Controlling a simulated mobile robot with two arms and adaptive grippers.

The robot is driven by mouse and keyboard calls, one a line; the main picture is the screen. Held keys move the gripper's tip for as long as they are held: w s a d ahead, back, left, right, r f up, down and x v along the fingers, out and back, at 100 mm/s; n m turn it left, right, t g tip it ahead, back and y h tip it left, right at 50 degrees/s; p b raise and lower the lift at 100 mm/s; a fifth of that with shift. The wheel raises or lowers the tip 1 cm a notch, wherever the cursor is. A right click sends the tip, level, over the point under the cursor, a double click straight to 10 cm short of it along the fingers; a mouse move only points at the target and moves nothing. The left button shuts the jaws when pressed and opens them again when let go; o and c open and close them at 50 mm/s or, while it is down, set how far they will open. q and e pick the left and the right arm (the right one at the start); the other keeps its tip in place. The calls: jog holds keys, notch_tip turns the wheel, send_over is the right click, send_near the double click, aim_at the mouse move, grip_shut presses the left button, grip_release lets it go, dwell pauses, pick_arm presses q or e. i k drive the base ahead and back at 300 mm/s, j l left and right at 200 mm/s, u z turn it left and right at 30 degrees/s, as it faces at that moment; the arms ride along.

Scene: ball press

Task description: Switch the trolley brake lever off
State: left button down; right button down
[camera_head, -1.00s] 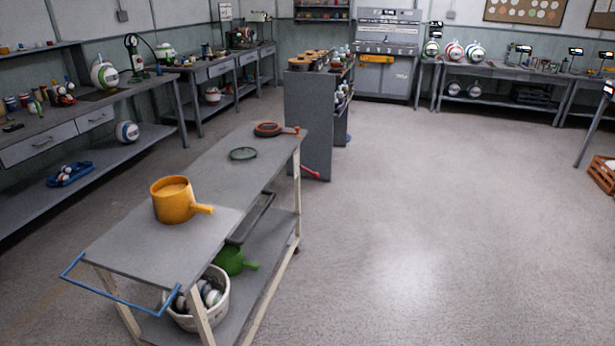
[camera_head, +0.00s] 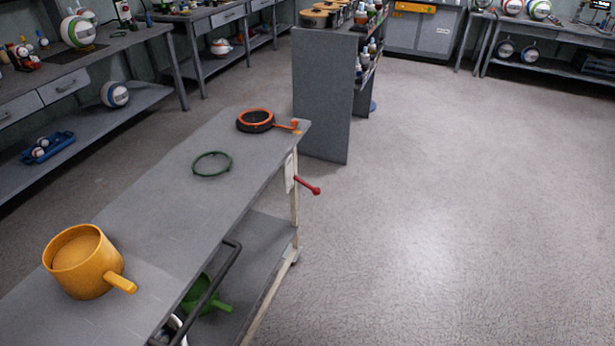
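The trolley (camera_head: 160,190) stands at the left and centre with a long grey top. Its brake lever (camera_head: 308,187), a red bar with a rounded end, sticks out to the right from a pale plate (camera_head: 290,173) on the far right leg. The lever slopes slightly down towards its tip. Neither of my grippers is in view, and nothing touches the lever.
On the trolley top are a yellow pot (camera_head: 84,262), a green ring (camera_head: 212,164) and an orange-and-black round piece (camera_head: 256,120). A black handle (camera_head: 212,290) runs along the right side. A grey cabinet (camera_head: 320,95) stands behind. Right floor is clear.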

aim_at(316, 191)
jog(key=i+l+u, duration=0.3)
jog(key=i+l, duration=0.75)
jog(key=i, duration=0.15)
